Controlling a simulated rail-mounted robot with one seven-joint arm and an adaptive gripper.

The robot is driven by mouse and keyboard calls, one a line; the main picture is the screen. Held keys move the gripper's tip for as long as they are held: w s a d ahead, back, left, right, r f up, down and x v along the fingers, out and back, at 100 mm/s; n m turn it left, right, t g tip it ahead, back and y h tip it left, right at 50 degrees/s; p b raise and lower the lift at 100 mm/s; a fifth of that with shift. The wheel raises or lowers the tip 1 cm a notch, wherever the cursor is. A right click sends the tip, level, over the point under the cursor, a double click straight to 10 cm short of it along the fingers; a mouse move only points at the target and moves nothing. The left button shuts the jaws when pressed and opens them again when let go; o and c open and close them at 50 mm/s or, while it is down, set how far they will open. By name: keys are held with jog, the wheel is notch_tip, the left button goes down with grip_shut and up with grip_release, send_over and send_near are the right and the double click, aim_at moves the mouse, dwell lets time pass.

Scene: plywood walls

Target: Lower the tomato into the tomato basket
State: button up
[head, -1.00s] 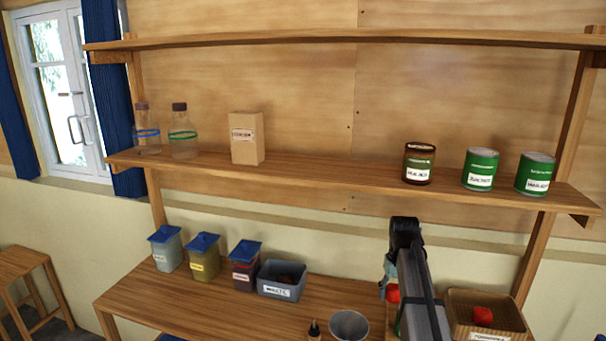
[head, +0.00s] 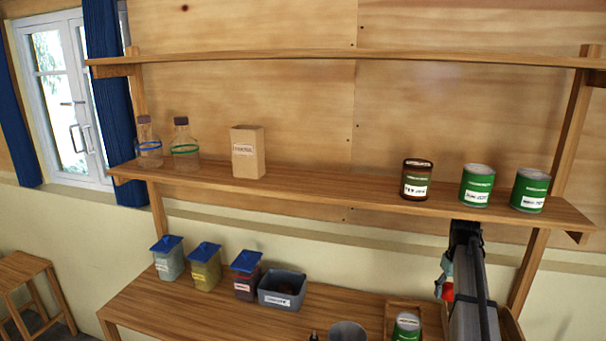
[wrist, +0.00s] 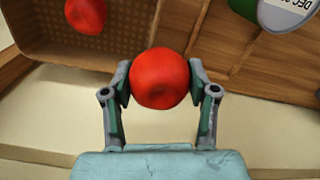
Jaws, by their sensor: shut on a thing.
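A red tomato (wrist: 160,80) is between the two fingers of my gripper (wrist: 160,75), which is shut on it. In the head view the held tomato (head: 447,291) shows as a small red patch beside my arm. The tomato basket (wrist: 118,48), brown and woven-looking, fills the upper left of the wrist view. Another red tomato (wrist: 87,13) lies inside it. The held tomato appears in front of the basket's edge, near its lower right corner; its height above it is unclear. In the head view my arm hides most of the basket.
A green can (wrist: 270,12) is close by at the upper right of the wrist view; it also stands in a wooden box in the head view (head: 406,326). A metal cup (head: 347,333), a grey bin (head: 281,290) and blue-lidded containers (head: 204,268) stand further left. The shelf (head: 360,195) hangs above.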

jog(key=d, duration=1.2)
jog(key=shift+f+p, duration=0.3)
jog(key=shift+f, duration=0.05)
jog(key=shift+a+f, duration=0.1)
jog(key=shift+f, duration=0.05)
jog(key=shift+f+b, duration=1)
jog(key=shift+f, duration=1.55)
jog(key=shift+f, duration=0.75)
jog(key=o, duration=0.8)
jog(key=shift+r, duration=0.15)
